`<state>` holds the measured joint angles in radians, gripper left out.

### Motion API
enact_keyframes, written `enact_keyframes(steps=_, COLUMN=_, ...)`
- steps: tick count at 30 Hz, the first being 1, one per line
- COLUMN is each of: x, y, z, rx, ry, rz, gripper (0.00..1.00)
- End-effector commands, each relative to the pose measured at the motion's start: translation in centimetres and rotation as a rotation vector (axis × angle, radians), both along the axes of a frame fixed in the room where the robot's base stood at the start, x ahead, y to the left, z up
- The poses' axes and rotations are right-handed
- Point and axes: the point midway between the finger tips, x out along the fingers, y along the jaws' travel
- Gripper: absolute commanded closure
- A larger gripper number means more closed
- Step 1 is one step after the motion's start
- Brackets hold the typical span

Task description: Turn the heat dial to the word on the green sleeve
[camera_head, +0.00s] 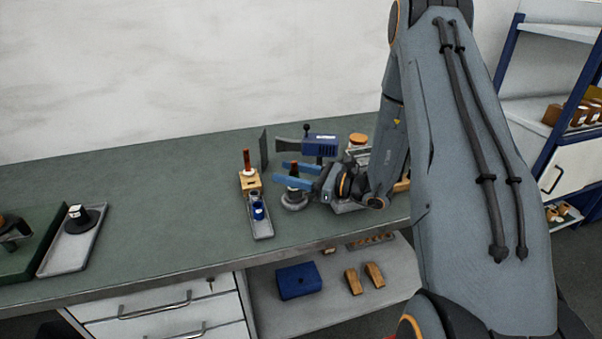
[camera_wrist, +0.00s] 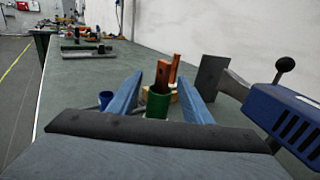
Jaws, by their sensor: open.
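The green sleeve (camera_wrist: 157,104) stands upright in the wrist view, between my open fingers, with a copper-brown strip (camera_wrist: 162,77) rising from it. No word can be read on the side I see. My gripper (camera_head: 280,174) is open and points left over the bench; its two blue fingers also show in the wrist view (camera_wrist: 160,78). I cannot tell whether they touch the sleeve. A blue heat tool (camera_head: 320,145) lies behind my gripper and fills the right of the wrist view (camera_wrist: 290,118). A black knob (camera_wrist: 285,65) stands on it; no dial markings are readable.
A dark upright plate (camera_head: 264,150) stands by the heat tool's nozzle. Left of my gripper are a wooden block (camera_head: 249,182) with an orange-brown rod and a narrow tray (camera_head: 262,232) holding a blue cup (camera_head: 258,211). Another tray (camera_head: 62,258) lies far left. The bench between is clear.

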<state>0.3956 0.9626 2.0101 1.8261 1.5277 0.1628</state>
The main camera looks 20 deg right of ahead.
Motion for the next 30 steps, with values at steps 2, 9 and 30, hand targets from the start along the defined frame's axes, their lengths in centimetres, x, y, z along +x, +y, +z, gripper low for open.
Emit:
enact_keyframes(steps=2, x=0.5, y=0.8, z=0.1, rx=0.001, ry=0.001, rz=0.001, gripper=0.55)
enact_keyframes(steps=9, x=1.3, y=1.6, z=0.0, rx=0.0, ry=0.0, rz=-0.001, gripper=0.55)
enact_keyframes(steps=30, x=1.3, y=1.6, z=0.0, rx=0.001, ry=0.001, rz=-0.001, gripper=0.69)
